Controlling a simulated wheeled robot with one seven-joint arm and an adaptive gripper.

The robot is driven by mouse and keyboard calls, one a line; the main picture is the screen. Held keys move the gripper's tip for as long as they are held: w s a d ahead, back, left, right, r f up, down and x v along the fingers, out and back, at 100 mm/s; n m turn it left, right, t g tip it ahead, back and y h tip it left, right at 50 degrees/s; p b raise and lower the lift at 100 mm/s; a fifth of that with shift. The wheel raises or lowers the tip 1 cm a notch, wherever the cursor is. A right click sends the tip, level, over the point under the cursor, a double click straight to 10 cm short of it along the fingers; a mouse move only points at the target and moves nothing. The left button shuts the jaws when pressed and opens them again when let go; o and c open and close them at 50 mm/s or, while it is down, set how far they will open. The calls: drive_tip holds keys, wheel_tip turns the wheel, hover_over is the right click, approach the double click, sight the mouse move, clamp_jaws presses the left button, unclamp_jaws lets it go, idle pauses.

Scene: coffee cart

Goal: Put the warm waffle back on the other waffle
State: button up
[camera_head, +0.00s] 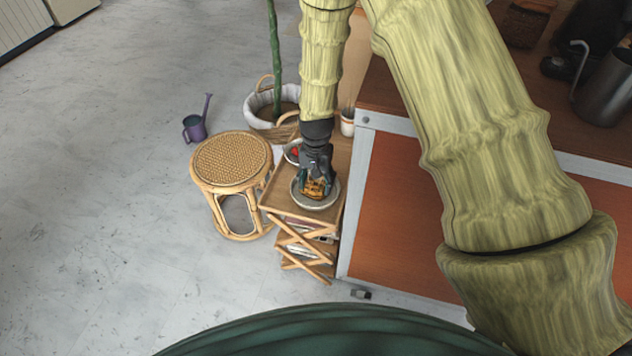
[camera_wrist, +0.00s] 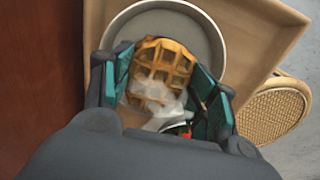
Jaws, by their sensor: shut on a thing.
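A golden-brown waffle (camera_wrist: 165,62) with a square grid is held between the teal finger pads of my gripper (camera_wrist: 160,78) in the wrist view. Whitish, see-through wisps cover its near part. In the head view my gripper (camera_head: 315,186) points down over a round pale plate (camera_head: 298,201), with the waffle (camera_head: 315,190) between its fingers. The plate (camera_wrist: 218,62) shows beyond the waffle in the wrist view. I cannot make out a second waffle apart from this one. The gap between the waffle and the plate cannot be judged.
The plate stands on a small wooden shelf stand (camera_head: 279,190), with a bowl (camera_head: 290,153) holding something red behind it. A wicker stool (camera_head: 231,160) is at the left. The cart's orange side panel (camera_head: 400,215) is close on the right. A potted plant basket (camera_head: 262,112) stands behind.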

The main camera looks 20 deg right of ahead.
sight(316, 183)
drive_tip(key=shift+f, duration=0.1)
drive_tip(key=o, duration=1.1)
wheel_tip(316, 183, up, 12)
drive_tip(key=p, duration=0.2)
idle(0.4)
